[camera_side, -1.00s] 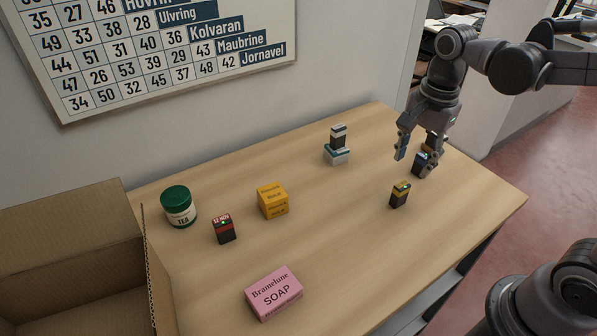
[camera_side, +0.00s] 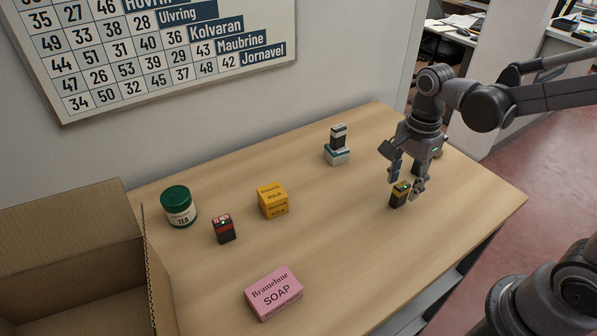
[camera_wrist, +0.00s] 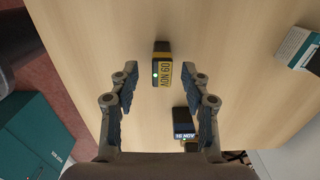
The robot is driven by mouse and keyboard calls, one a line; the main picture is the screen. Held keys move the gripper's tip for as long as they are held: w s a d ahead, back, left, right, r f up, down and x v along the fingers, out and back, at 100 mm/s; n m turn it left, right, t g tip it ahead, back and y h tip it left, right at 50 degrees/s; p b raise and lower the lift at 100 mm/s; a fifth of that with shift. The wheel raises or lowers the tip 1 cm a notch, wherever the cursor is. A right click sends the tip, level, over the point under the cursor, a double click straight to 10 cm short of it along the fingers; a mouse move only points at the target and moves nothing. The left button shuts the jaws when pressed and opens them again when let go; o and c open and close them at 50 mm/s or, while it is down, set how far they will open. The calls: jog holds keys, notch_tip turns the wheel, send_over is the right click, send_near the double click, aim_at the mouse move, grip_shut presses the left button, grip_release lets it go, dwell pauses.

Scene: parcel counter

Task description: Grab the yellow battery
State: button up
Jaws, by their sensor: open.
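A blue-labelled battery (camera_wrist: 184,125) stands close by, mostly hidden in the side view. A small stack (camera_side: 337,152) is behind. A red battery (camera_side: 223,229), green tea jar (camera_side: 178,206), yellow box (camera_side: 272,201), pink soap (camera_side: 273,292) and open carton (camera_side: 75,225) are left.

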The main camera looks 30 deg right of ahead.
aim_at(403, 185)
jog(key=shift+w+f, duration=0.1)
jog(key=shift+f, duration=1.85)
grip_shut()
